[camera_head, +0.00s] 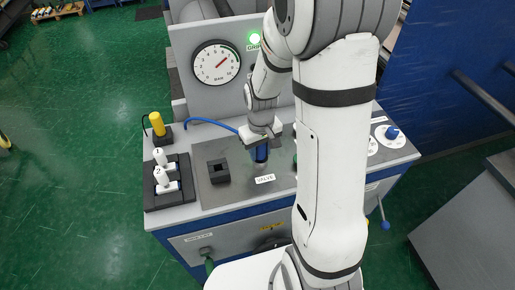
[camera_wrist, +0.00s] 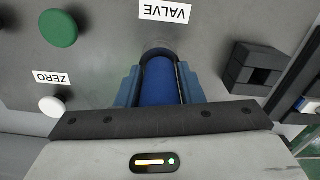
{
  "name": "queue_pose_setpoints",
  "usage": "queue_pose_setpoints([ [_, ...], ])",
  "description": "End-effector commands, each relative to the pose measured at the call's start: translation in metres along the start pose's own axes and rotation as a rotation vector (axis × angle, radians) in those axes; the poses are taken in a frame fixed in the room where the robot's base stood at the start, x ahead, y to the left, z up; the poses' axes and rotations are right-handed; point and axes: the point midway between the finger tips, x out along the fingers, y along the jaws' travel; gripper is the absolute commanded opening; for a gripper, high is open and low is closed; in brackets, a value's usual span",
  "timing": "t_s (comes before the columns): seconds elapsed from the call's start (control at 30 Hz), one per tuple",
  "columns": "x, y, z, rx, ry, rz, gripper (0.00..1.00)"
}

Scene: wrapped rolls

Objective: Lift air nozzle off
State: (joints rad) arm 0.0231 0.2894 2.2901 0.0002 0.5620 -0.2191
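The air nozzle is a blue cylinder (camera_head: 261,154), standing roughly upright at the valve spot on the grey panel, just behind the VALVE label (camera_head: 265,179). My gripper (camera_head: 261,146) is around it from above. In the wrist view the blue nozzle (camera_wrist: 162,82) lies between the two blue-grey fingers of my gripper (camera_wrist: 160,88), with no clear gap on either side. A metallic piece shows under the nozzle in the head view. The contact between nozzle and valve is too small to make out. A blue hose (camera_head: 210,125) runs left from near the gripper.
A square black holder (camera_head: 218,171) stands left of the nozzle. Further left are a yellow-topped piece (camera_head: 157,124) and a black rack (camera_head: 168,192) with white numbered pieces. The pressure gauge (camera_head: 216,63) is behind. A green button (camera_wrist: 58,28) and white ZERO button (camera_wrist: 52,106) are nearby.

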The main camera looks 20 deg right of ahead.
Motion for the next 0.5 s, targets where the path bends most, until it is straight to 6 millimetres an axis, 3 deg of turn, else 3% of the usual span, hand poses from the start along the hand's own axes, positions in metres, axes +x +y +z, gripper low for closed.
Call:
queue_pose_setpoints([
  [0.4, -0.0005, -0.0003, -0.0003, -0.001, 0.001, 0.0, 0.0],
  [0.5, -0.0005, -0.0003, -0.0003, -0.001, 0.001, 0.0, 0.0],
])
